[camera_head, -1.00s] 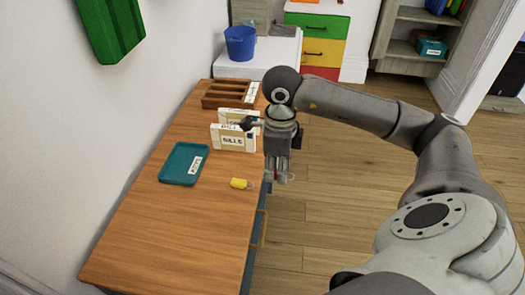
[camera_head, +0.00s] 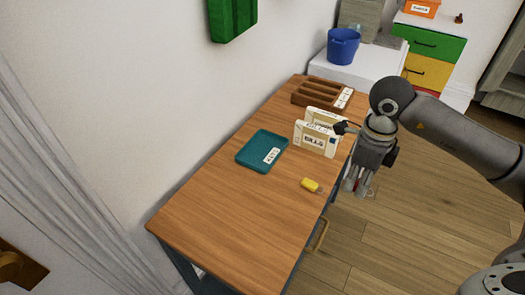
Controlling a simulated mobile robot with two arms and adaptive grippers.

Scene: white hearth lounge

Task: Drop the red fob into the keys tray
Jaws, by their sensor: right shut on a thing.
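The teal keys tray (camera_head: 256,148), with a white label, lies flat on the wooden table and looks empty. My right gripper (camera_head: 359,188) points down beside the table's right edge, to the right of the tray and apart from it. My left gripper is not in view.
A yellow fob (camera_head: 310,185) lies near the table's right edge. A brown sectioned organizer (camera_head: 318,93) is at the far end. The near tabletop (camera_head: 235,215) is clear.

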